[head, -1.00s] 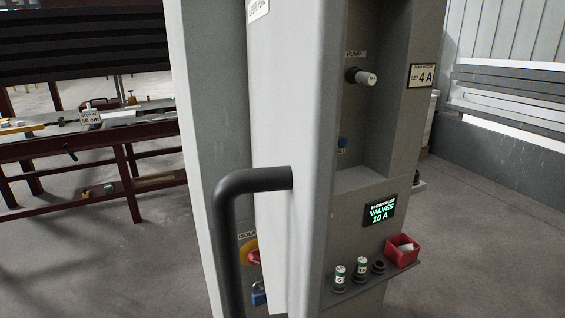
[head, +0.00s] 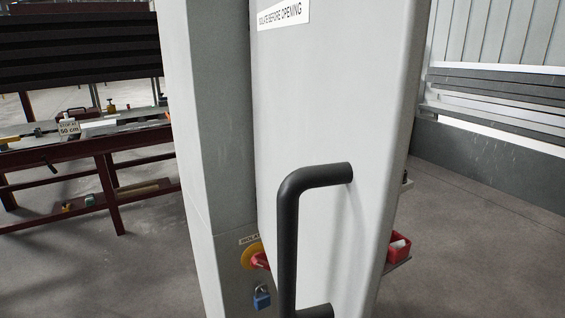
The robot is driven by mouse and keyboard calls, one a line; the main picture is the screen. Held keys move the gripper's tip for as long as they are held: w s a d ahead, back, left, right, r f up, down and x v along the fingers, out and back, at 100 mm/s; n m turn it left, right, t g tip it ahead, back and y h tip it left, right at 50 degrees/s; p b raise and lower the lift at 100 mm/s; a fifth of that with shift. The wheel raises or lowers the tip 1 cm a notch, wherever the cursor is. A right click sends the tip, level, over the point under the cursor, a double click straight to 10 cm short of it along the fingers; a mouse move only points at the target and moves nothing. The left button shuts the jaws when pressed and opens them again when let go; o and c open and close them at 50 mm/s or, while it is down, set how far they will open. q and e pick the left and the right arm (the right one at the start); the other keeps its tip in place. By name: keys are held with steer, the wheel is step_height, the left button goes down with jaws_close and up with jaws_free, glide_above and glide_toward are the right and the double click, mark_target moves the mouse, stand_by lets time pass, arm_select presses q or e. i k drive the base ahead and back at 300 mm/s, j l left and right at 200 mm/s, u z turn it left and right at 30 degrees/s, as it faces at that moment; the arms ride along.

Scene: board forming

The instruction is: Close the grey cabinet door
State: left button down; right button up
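The grey cabinet door (head: 330,120) fills the middle of the head view, its broad outer face towards me. It has a black bar handle (head: 289,235) and a label reading "ISOLATE BEFORE OPENING" (head: 283,14). The door hides the cabinet's inside. The grey cabinet side (head: 205,130) stands left of the door. Neither gripper shows, and nothing visible touches the handle.
A yellow and red isolator switch (head: 254,256) and a blue padlock (head: 261,298) sit low, left of the handle. A red bin (head: 398,247) sticks out past the door's right edge. A workbench (head: 90,145) stands at left; floor (head: 480,230) at right is clear.

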mark_target(335, 84)
steer(key=k+z, duration=0.2)
steer(key=k, duration=0.75)
steer(key=i+j, duration=0.15)
steer(key=i, duration=0.35)
